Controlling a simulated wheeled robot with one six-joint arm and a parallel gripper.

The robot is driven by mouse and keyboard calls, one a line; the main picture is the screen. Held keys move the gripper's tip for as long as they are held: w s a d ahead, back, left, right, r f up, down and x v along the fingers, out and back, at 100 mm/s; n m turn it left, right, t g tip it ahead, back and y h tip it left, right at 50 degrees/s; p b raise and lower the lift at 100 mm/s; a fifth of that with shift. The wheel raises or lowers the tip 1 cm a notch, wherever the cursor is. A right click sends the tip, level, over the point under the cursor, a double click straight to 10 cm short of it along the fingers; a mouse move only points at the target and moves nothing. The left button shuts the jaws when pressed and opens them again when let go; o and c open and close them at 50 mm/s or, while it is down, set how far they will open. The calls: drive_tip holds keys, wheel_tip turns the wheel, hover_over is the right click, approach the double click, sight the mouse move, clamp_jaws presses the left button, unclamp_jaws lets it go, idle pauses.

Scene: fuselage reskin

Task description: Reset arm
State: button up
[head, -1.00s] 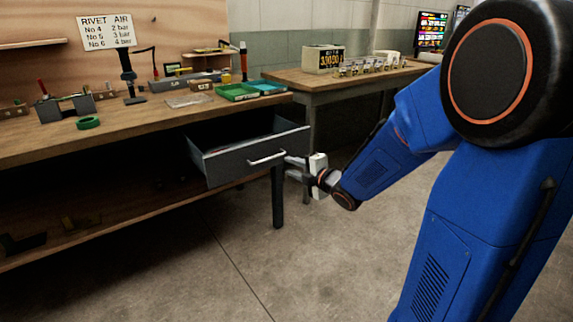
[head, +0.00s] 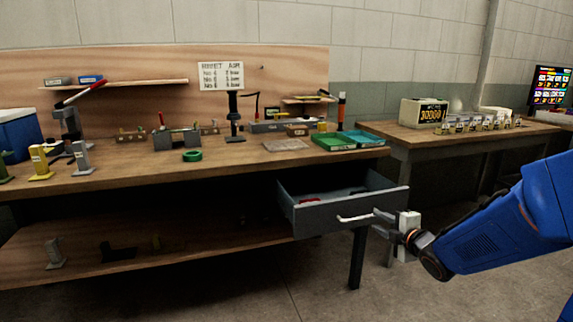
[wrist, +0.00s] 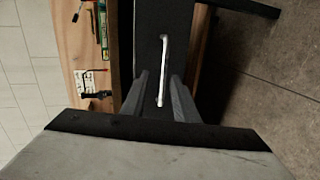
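My gripper (head: 380,224) is just to the right of the open drawer (head: 350,212) under the workbench, its fingers pointing at the drawer front. In the wrist view the two fingers (wrist: 160,103) stand apart, with the white bar handle (wrist: 163,70) showing in the gap between them. I cannot tell whether the fingertips reach the handle, but they are not closed on it. The handle also shows in the head view (head: 355,218). A red item (head: 310,198) lies inside the drawer. My blue arm comes in from the right.
The workbench (head: 235,168) carries a green tray (head: 333,142), a teal tray (head: 363,138), a green ring (head: 192,155) and several stands. A second table (head: 420,135) with a counter display (head: 424,112) stands right. Open floor lies in front; a table leg (head: 357,260) is below the drawer.

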drive_tip(key=s+d+r+m+g+h, duration=0.1)
drive_tip(key=s+d+m+g+h, duration=0.15)
drive_tip(key=s+m, duration=0.45)
drive_tip(key=s+d+r+m+g+h, duration=0.1)
drive_tip(key=s+d+m+g+h, duration=0.15)
drive_tip(key=s+m, duration=0.4)
drive_tip(key=s+a+f+m+g, duration=0.1)
drive_tip(key=s+a+m+g, duration=0.1)
drive_tip(key=s, duration=0.9)
drive_tip(key=s+a+f+m+g+y, duration=0.1)
drive_tip(key=s+m, duration=0.4)
drive_tip(key=s, duration=0.7)
drive_tip(key=shift+s+a+f+g, duration=0.15)
drive_tip(key=shift+a+f+g, duration=0.3)
drive_tip(key=shift+a+g, duration=0.55)
drive_tip(key=shift+a, duration=0.1)
